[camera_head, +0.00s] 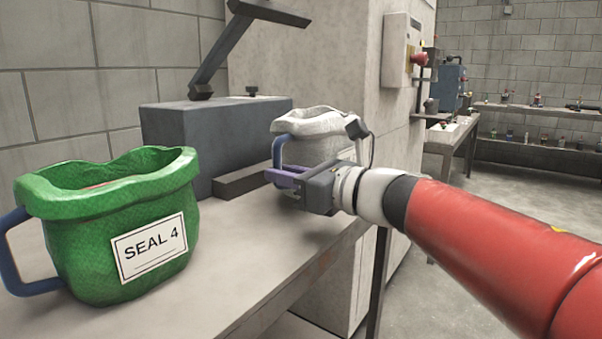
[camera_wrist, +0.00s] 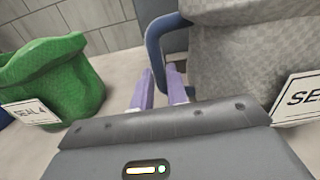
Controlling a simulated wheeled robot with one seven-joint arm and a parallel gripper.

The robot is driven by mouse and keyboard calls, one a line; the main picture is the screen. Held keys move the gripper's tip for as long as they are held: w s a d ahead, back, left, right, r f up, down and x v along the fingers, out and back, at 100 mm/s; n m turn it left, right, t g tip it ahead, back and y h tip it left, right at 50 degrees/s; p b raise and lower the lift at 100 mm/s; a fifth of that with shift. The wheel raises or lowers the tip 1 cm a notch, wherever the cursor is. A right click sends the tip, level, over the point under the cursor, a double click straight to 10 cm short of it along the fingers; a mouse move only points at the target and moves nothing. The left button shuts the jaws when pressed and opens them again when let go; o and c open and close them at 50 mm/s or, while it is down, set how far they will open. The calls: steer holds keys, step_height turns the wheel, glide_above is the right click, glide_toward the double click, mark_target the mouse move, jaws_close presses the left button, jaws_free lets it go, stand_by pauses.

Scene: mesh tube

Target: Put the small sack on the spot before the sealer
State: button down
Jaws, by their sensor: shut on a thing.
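A grey-white sack (camera_head: 318,151) with a blue handle (camera_head: 278,150) is at the far part of the bench, to the right of the sealer's front. My gripper (camera_head: 275,178) has its purple fingers shut on that handle. In the wrist view, the handle (camera_wrist: 153,55) runs down between the fingers (camera_wrist: 160,90), and the sack (camera_wrist: 245,60) fills the right with a cut-off label. My gripper hides the sack's base, so I cannot tell whether it touches the bench. The sealer (camera_head: 170,135) is a blue-grey box with a raised lever arm. No marked spot is clearly visible.
A green sack (camera_head: 85,235) labelled "SEAL 4" with a blue handle stands at the front left of the bench (camera_head: 235,255). A dark block (camera_head: 243,181) lies along the sealer's front. Bare bench lies between the green sack and my gripper. A pale cabinet (camera_head: 345,50) stands behind.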

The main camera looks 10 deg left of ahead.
steer(key=shift+p+x, duration=0.85)
steer(key=shift+x, duration=2.4)
steer(key=shift+f+b, duration=0.9)
steer(key=shift+b, duration=0.25)
